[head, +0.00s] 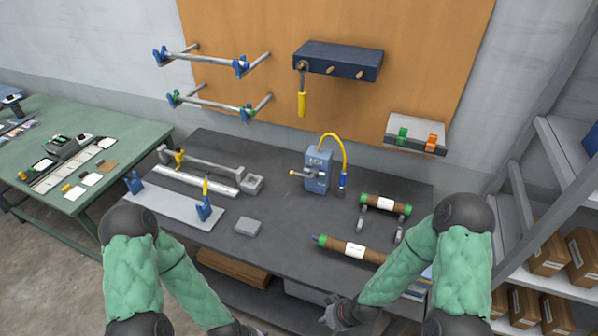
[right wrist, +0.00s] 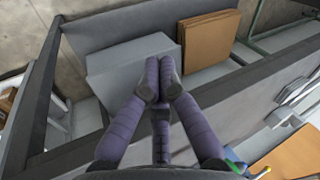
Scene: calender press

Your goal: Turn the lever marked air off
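A blue box (head: 317,170) with a white label stands on the dark bench, a yellow hose looping from its top. A small lever with a yellow knob (head: 292,172) sticks out to its left. A longer lever with a yellow handle (head: 301,103) hangs down from a dark blue box (head: 338,60) on the wall board. I cannot read an air marking on either. My right gripper (head: 328,312) is low at the bench's front, well away from both levers; in the right wrist view its purple fingers (right wrist: 160,72) meet, empty. My left gripper (head: 255,331) is mostly cut off at the bottom edge.
Brown rolls (head: 385,205) lie on the bench's right side. A metal plate with blue clamps (head: 175,205) and a grey block (head: 247,226) are at left. A green table (head: 130,130) stands far left, shelves with cartons (head: 549,255) at right. The bench's middle is mostly clear.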

